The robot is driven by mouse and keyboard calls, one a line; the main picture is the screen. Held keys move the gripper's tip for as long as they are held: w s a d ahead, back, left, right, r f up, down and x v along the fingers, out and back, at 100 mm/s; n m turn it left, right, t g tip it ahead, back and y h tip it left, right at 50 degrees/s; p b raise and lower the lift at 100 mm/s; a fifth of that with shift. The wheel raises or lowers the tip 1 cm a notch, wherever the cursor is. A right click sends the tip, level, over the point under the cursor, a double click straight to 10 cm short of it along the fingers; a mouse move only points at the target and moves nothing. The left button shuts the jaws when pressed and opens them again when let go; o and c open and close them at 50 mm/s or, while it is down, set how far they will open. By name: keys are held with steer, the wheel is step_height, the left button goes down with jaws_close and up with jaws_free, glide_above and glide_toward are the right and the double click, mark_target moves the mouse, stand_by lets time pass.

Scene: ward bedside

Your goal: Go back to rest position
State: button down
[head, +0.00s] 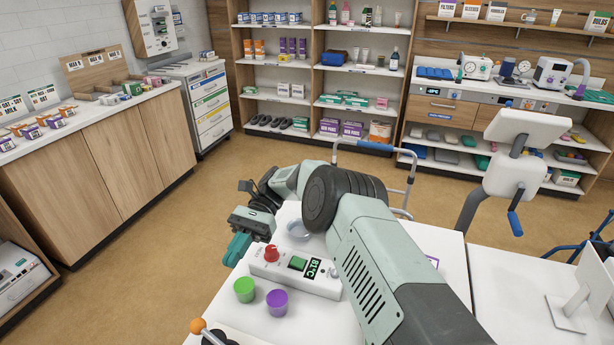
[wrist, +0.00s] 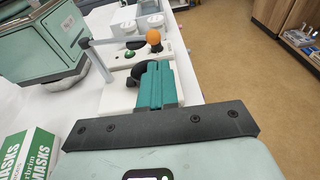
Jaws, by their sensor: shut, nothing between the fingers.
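My gripper (head: 238,248) hangs near the left edge of the white table (head: 222,310) in the head view, at the end of my bent arm. Its teal fingers are together with nothing between them. In the wrist view the closed fingers (wrist: 158,84) point toward a white fixture with an orange ball (wrist: 153,37) on a lever and a green button (wrist: 130,54). Whether the fingertips touch that fixture cannot be told from this view.
On the table stand a white device (head: 280,270) with a red knob and 81°C display, a green cup (head: 244,290), a purple cup (head: 277,303) and a clear dish (head: 299,230). A masks box (wrist: 28,155) is close to my gripper. Open floor (head: 150,240) lies left.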

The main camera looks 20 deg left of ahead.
steer(key=shift+r, duration=0.1)
steer(key=w+d+r+t+y, duration=0.1)
steer(key=w+d+r+t, duration=0.1)
steer(key=d+r+t, duration=0.65)
steer(key=w+d+r+t, duration=0.3)
steer(key=d+r, duration=0.7)
steer(key=r, duration=0.6)
steer(key=s+d+r+t, duration=0.2)
steer(key=s+d+r, duration=0.1)
steer(key=d, duration=0.3)
steer(key=s+d+r+t, duration=0.2)
steer(key=s+d+t, duration=0.1)
steer(key=d, duration=0.3)
steer(key=s+d+f+t+h, duration=0.1)
steer(key=s+d+t, duration=0.4)
steer(key=s+d, duration=0.4)
steer(key=shift+s+d+n+h, duration=0.3)
steer(key=shift+d+n, duration=0.1)
steer(key=shift+d, duration=0.4)
